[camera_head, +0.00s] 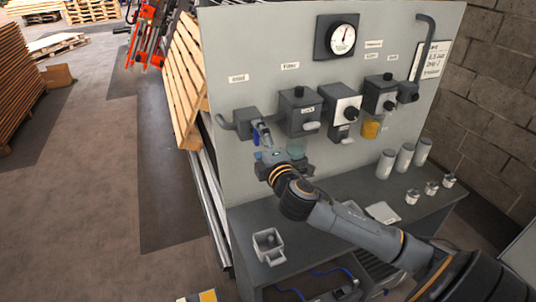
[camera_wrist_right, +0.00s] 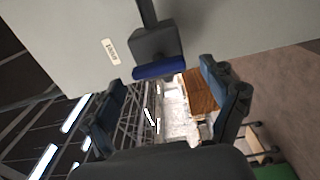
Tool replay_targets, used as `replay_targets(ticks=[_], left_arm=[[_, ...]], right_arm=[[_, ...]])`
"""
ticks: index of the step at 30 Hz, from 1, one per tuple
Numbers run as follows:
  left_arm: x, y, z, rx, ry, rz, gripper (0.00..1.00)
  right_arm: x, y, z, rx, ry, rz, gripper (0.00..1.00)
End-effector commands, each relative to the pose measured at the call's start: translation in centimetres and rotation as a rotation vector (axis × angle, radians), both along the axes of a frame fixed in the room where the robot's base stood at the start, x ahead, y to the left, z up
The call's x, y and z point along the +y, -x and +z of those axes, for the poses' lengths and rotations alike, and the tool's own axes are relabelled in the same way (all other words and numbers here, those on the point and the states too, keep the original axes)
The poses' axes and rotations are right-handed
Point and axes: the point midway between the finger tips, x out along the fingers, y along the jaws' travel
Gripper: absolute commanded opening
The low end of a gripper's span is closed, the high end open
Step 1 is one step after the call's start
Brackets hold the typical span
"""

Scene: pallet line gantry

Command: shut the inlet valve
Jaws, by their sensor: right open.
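The inlet valve (camera_head: 246,120) is a dark grey block on a pipe at the left of the upright grey panel, under a small white label. Its blue lever (camera_head: 256,138) is partly hidden by my right gripper (camera_head: 264,133). In the right wrist view the valve block (camera_wrist_right: 155,42) is at the top, with the blue lever (camera_wrist_right: 160,68) across its lower end. My right gripper (camera_wrist_right: 163,78) is open, with one finger on each side of the lever and a gap to both. I cannot tell whether the lever lies between the pads in depth. My left gripper is not in view.
Further units (camera_head: 300,110) stand right of the valve, with a pressure gauge (camera_head: 341,39) above. A wooden pallet (camera_head: 187,75) leans behind the panel's left edge.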

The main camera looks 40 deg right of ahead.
Motion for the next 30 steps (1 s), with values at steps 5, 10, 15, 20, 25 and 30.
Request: replay_targets(ticks=[5,10,15,20,25,30], left_arm=[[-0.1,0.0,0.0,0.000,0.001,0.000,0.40],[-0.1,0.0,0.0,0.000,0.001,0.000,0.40],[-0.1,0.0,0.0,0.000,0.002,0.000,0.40],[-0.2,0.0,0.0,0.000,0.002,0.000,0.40],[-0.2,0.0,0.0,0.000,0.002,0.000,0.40],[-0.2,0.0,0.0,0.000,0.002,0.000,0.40]], right_arm=[[1.0,3.9,-0.2,0.005,0.000,0.002,0.85],[1.6,6.7,-0.2,0.004,-0.001,0.001,0.85],[2.0,8.3,-0.1,0.002,0.001,0.001,0.85],[2.1,8.7,0.0,0.001,0.001,0.000,0.85],[2.1,8.7,0.0,0.000,0.001,0.000,0.85],[2.1,8.7,0.0,0.001,0.001,0.000,0.85]])
